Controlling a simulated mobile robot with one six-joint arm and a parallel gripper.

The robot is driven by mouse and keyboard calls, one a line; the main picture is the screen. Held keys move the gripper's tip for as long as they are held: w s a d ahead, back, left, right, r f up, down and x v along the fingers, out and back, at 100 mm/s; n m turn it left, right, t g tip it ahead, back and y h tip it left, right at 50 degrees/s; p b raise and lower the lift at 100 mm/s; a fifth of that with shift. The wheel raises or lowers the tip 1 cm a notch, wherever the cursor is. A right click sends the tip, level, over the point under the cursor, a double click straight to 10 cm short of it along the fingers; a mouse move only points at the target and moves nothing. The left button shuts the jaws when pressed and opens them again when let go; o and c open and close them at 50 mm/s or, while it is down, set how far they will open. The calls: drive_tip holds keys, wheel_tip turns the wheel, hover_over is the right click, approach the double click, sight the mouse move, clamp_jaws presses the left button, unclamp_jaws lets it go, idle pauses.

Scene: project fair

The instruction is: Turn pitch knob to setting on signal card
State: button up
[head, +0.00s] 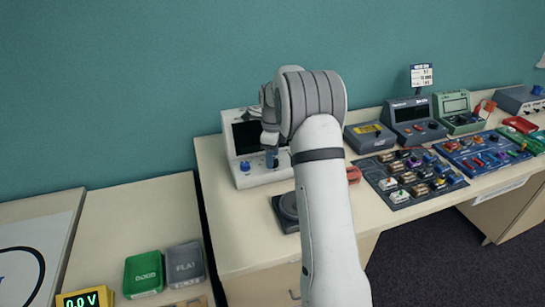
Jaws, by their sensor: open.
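A white instrument (228,138) with a dark screen stands at the left end of the long table, by the wall. A blue knob (245,166) sits low on its front, with more of the panel hidden behind my arm. I cannot tell from any label whether this is the pitch knob. My gripper (272,160) points down in front of the instrument, right of the blue knob, open; nothing shows between its fingers. A small white card (421,76) with dark print stands on a post at the back right. Its text is too small to read, so I cannot tell its setting.
Boards of coloured switches (405,198) and several consoles (412,112) fill the table's right side.

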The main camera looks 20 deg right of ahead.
wheel_tip(320, 180, up, 7)
idle(0.3)
drive_tip(key=shift+s+a+r, duration=0.1)
drive_tip(key=shift+s+r, duration=0.05)
drive_tip(key=s+a+r+n+t, duration=0.1)
drive_tip(key=s+a+r+n, duration=0.25)
drive_tip(key=s+n, duration=0.4)
drive_tip(key=s+a+r+n+t, duration=0.1)
drive_tip(key=s+a+r+n, duration=0.3)
drive_tip(key=s, duration=0.7)
drive_tip(key=s+a+f+n, duration=0.1)
drive_tip(key=s+f+n, duration=0.1)
drive_tip(key=s+n, duration=0.4)
drive_tip(key=s+a+f+n, duration=0.1)
drive_tip(key=s+f+n, duration=0.1)
drive_tip(key=s+n, duration=0.5)
drive_tip(key=s, duration=0.5)
drive_tip(key=shift+s+t, duration=0.15)
drive_tip(key=shift+t, duration=0.25)
